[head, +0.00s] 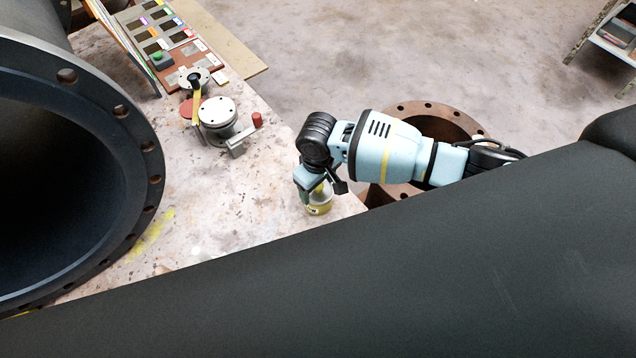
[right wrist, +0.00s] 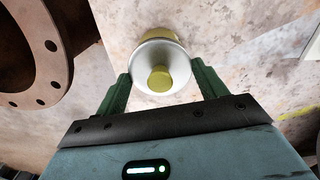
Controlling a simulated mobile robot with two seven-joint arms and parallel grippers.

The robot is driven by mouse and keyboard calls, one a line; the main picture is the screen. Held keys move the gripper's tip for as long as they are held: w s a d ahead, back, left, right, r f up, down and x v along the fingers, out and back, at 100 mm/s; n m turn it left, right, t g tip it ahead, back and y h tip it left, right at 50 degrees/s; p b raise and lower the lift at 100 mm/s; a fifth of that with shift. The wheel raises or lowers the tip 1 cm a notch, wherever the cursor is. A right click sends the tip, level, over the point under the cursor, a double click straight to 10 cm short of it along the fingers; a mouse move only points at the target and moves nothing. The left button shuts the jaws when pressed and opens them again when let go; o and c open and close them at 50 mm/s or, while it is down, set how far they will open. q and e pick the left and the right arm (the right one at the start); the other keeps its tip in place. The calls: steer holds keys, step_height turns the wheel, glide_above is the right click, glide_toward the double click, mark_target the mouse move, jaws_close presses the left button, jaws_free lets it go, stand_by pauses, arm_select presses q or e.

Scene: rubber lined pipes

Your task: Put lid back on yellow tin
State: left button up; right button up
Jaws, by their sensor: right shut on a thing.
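The yellow tin (head: 319,209) stands upright near the table's front right corner in the head view. Its yellow side (right wrist: 152,34) also shows in the right wrist view, behind the lid. The pale round lid with a yellow knob (right wrist: 160,79) lies between the green fingers of my right gripper (right wrist: 161,69), which is shut on it. In the head view my right gripper (head: 313,190) is right over the tin and partly hides its top. The lid lines up closely with the tin; I cannot tell whether it is fully seated. My left gripper is not in view.
A large dark flanged pipe (head: 130,190) stands at the left. A valve-like fitting (head: 218,115) and a tray of colored samples (head: 165,40) stand farther back on the table (head: 255,180). A rusty flange (head: 408,108) lies beyond the table edge, under my right arm.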

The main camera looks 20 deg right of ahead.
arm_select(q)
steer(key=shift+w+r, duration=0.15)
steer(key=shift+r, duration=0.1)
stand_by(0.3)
arm_select(e)
steer(key=o, duration=1.1)
steer(key=shift+o, duration=0.4)
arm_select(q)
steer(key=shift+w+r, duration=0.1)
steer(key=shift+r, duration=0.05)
arm_select(e)
steer(key=shift+r, duration=0.15)
steer(key=shift+r+p, duration=2.15)
steer(key=shift+r, duration=1.25)
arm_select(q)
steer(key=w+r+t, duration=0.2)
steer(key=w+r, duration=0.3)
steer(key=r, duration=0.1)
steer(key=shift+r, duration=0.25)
arm_select(e)
steer(key=shift+f, duration=0.1)
jaws_close()
